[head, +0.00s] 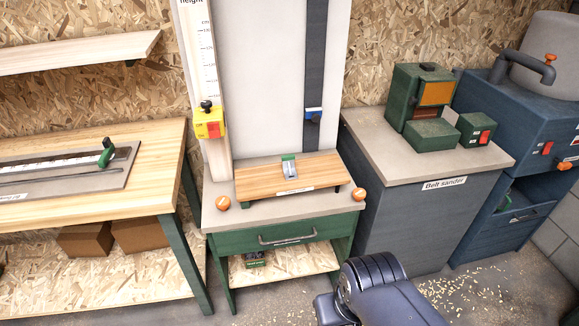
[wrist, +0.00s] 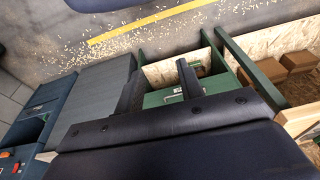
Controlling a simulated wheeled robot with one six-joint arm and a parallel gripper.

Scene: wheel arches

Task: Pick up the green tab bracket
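The green tab bracket (head: 290,170) is a small grey metal piece with a green tab at its top. In the head view it sits on a wooden board on top of the green-drawer cabinet. The wrist view does not show it. My gripper (wrist: 160,68) shows in the wrist view with its two dark fingers apart and nothing between them. It points toward the floor and the cabinet's drawer front, apart from the bracket. In the head view only part of my arm shows at the bottom, low in front of the cabinet.
The wooden board (head: 252,184) has a label at its front and an orange knob on each side. A yellow height stop (head: 208,122) stands at back left. A belt sander cabinet (head: 416,160) is at right, a workbench (head: 150,150) at left. Open floor lies in front.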

